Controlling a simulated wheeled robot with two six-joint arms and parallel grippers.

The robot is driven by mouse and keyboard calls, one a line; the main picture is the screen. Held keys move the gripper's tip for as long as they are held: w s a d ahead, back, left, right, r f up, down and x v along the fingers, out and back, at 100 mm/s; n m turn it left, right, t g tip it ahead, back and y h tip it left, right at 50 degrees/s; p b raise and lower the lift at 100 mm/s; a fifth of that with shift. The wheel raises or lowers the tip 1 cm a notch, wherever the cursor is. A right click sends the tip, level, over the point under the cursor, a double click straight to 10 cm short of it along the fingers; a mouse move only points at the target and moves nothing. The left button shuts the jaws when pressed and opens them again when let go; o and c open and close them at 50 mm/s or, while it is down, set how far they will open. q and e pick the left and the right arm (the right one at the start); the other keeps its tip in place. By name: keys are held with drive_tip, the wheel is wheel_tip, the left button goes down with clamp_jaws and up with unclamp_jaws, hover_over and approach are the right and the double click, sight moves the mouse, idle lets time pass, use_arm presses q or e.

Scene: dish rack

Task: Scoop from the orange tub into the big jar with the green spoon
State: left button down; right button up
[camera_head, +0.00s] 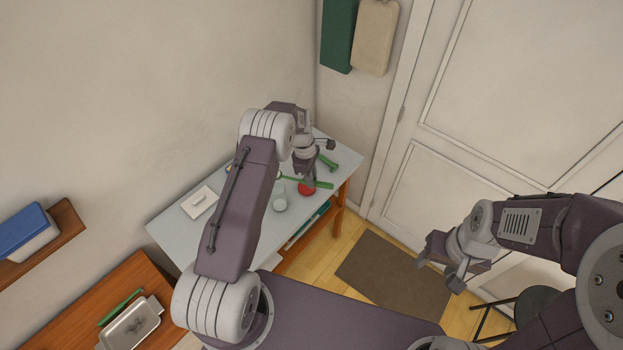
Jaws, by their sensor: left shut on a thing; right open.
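My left gripper (310,182) is over the far right part of the grey-topped table. It is shut on a long thin green handle, which looks like the green spoon (322,185); its other end reaches left behind my arm. A round red thing (305,189) lies just below the gripper. A pale, glassy jar (279,201) stands at the table's front edge, left of the gripper; I cannot tell if it is the big jar. I cannot make out an orange tub; my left arm covers much of the table. My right gripper (449,275) is open and empty, away from the table.
Another green utensil (328,162) lies behind the gripper. A wooden counter (78,318) at lower left holds a white tray (131,326). A brown mat (393,278) lies on the floor.

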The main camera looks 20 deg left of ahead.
use_arm(q)
drive_tip(key=shift+s+f+b, duration=0.2)
drive_tip(key=shift+f+b, duration=0.1)
drive_tip(key=shift+f, duration=0.15)
drive_tip(key=shift+s+d+f+b, duration=0.1)
drive_tip(key=shift+s+f+b, duration=0.1)
drive_tip(key=shift+f+b, duration=0.55)
drive_tip(key=shift+w+r+p, duration=0.1)
drive_tip(key=shift+r+p, duration=0.1)
drive_tip(key=shift+p, duration=0.15)
drive_tip(key=shift+t, duration=0.3)
drive_tip(key=shift+w+f+t+b, duration=0.15)
drive_tip(key=shift+f+t+b, duration=0.45)
drive_tip(key=shift+t+b, duration=0.3)
drive_tip(key=shift+r+b, duration=0.1)
drive_tip(key=shift+b, duration=0.25)
drive_tip(key=shift+s+r+t, duration=0.3)
drive_tip(key=shift+w, duration=0.15)
